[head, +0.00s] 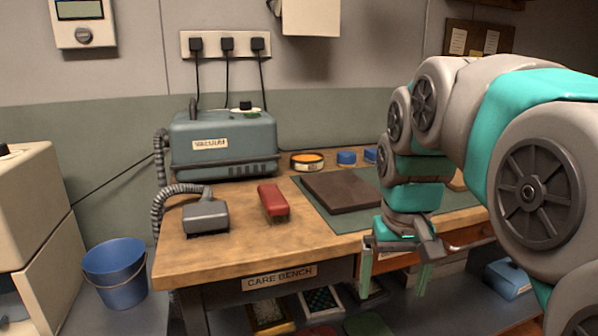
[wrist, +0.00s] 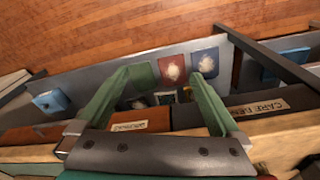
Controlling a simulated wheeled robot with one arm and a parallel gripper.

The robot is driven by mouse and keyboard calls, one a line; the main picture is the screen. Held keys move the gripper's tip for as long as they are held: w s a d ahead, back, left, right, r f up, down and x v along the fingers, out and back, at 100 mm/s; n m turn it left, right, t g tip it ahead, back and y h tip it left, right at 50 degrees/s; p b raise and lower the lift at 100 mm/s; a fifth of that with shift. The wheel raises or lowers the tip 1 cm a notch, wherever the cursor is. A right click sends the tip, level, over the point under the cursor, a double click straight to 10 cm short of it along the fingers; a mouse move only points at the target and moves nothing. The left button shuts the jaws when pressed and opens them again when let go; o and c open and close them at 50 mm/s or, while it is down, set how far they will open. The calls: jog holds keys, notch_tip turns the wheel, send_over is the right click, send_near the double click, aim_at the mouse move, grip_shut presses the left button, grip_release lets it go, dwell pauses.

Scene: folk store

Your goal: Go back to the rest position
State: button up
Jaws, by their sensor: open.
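My gripper (head: 396,272) is open, with nothing between its two green fingers. In the head view it hangs fingers down at the front edge of the wooden care bench (head: 240,245), right of the bench's label. In the wrist view my gripper (wrist: 160,82) is spread over the bench's front edge and the lower shelf. My arm comes in from the right and hides part of the bench's right side.
On the bench stand a vacuum unit (head: 222,145) with a hose nozzle (head: 206,216), a red brush (head: 272,200), a dark brown slab (head: 341,192) and an orange-topped tin (head: 306,160). A drawer front (head: 470,238) lies behind the gripper. A blue bucket (head: 116,272) stands at left.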

jog(key=s+f+g, duration=0.1)
jog(key=s+f, duration=0.7)
jog(key=s, duration=0.2)
jog(key=s+f+g, duration=0.1)
jog(key=s+f, duration=0.7)
jog(key=s, duration=0.3)
jog(key=shift+s+f+g, duration=0.25)
jog(key=shift+f+g, duration=0.1)
jog(key=shift+g, duration=0.05)
